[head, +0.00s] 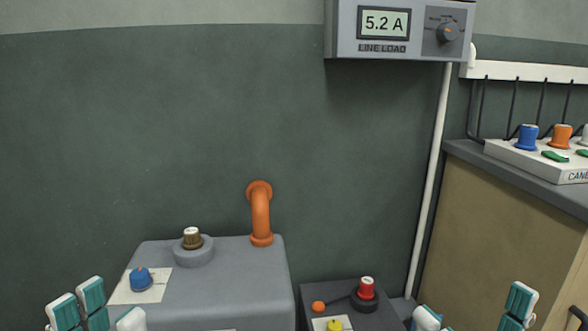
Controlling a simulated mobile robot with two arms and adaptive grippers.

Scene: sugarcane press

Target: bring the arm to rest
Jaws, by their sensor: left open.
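My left gripper (103,312) is at the bottom left edge, with its white and teal fingers apart and nothing seen between them. It shows in front of the left part of a grey machine housing (230,275); whether it touches the housing cannot be told. My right gripper (473,312) is at the bottom right, only its fingertips in view, spread apart with nothing seen between them. Both arms and the lower parts of both grippers are outside the picture.
The housing carries a blue knob (140,279), a brown knob (192,238) and an orange pipe (260,215). A dark box (318,292) has a red knob (367,287). A cabinet (500,215) stands right. A line load meter (398,30) reads 5.2 A.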

